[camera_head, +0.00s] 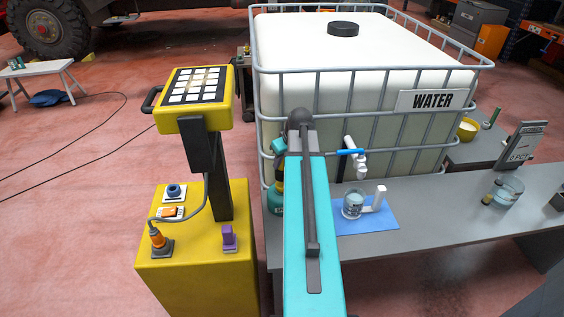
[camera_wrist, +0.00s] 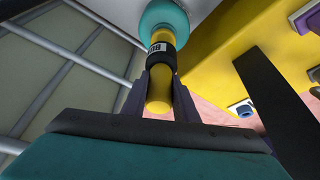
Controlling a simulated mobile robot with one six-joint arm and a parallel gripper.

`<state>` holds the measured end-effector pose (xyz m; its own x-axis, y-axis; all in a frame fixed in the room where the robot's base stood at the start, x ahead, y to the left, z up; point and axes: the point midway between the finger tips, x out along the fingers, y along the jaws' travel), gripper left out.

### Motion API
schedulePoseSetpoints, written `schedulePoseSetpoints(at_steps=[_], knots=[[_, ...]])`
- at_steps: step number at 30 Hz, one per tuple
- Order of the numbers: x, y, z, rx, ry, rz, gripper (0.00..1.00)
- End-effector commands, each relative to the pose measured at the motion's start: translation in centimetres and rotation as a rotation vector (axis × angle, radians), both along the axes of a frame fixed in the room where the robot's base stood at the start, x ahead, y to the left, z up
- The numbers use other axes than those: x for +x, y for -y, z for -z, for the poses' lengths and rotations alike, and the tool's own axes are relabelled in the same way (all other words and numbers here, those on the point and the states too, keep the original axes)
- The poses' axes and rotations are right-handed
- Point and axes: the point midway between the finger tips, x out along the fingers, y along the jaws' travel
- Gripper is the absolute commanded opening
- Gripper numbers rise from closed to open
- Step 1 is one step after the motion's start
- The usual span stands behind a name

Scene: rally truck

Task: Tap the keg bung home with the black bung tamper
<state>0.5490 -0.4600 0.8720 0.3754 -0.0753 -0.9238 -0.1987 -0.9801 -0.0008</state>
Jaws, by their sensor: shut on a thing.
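My gripper (camera_wrist: 161,76) is shut on the bung tamper (camera_wrist: 158,97), a yellow cylinder with a black band partly lettered "BU" in the wrist view. Beyond the tamper's far end is a rounded teal body (camera_wrist: 164,18), perhaps the keg. I cannot tell whether the tamper touches it. In the head view a teal vessel (camera_head: 275,200) stands at the bench's left end, half hidden by my arm, with the yellow and black of the tamper just above it. The bung cannot be made out in either view.
A caged white water tank (camera_head: 350,55) stands behind the bench (camera_head: 440,205). A glass jug (camera_head: 353,205) sits on a blue mat (camera_head: 375,222) to the right, below the tank's tap. A yellow cabinet (camera_head: 185,265) with a raised keypad (camera_head: 195,85) stands close on the left.

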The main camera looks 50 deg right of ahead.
Motion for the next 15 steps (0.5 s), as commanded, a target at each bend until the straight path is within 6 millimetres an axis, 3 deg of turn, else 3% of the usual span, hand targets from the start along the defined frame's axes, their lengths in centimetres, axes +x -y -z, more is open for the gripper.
schedulePoseSetpoints(at_steps=[7,15], knots=[[0.0,0.0,-2.0,-0.001,0.001,0.000,0.00],[0.0,0.0,-2.5,-0.001,0.001,0.000,0.00]])
